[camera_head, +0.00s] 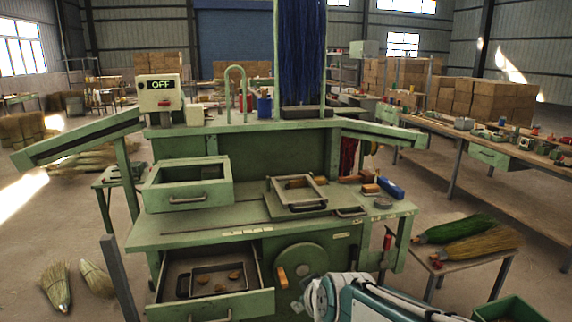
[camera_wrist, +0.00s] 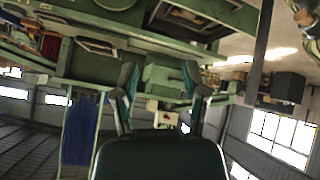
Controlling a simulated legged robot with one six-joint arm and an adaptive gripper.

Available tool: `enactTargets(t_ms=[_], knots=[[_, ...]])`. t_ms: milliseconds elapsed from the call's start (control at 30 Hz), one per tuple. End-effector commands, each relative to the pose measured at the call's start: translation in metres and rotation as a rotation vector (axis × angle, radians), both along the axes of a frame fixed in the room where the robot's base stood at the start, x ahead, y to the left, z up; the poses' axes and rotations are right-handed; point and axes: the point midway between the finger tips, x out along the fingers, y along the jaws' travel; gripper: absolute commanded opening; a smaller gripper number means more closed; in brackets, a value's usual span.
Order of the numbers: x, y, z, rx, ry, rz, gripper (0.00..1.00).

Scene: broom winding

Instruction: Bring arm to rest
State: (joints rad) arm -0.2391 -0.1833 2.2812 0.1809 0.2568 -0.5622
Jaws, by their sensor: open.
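My arm (camera_head: 375,301) shows at the bottom right of centre in the head view, low in front of the green workbench (camera_head: 190,236). My gripper (camera_wrist: 160,76) shows in the wrist view with its two fingers spread apart and nothing between them. The wrist picture is upside down, with the bench along its top. The gripper's fingers cannot be made out clearly in the head view. Any contact between the arm and the bench cannot be told.
An open drawer (camera_head: 168,305) with a dark tray juts from the bench's front. A green wheel with a wooden handle (camera_head: 282,276) is near my arm. A small table (camera_head: 462,259) with green and tan broom heads stands at right. Broom heads (camera_head: 57,286) lie on the floor at left.

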Motion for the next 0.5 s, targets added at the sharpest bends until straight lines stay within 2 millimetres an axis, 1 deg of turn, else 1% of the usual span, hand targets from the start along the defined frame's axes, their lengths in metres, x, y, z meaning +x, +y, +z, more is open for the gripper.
enactTargets(t_ms=[33, 167, 200, 400, 500], knots=[[-0.016, -0.014, 0.008, 0.02, 0.024, -0.043, 0.57], [-0.06, -0.045, 0.017, 0.065, 0.112, -0.164, 0.57], [-0.074, -0.054, 0.019, 0.078, 0.136, -0.205, 0.57], [-0.145, -0.092, 0.02, 0.132, 0.254, -0.421, 0.57], [-0.172, -0.104, 0.018, 0.148, 0.295, -0.507, 0.57]])
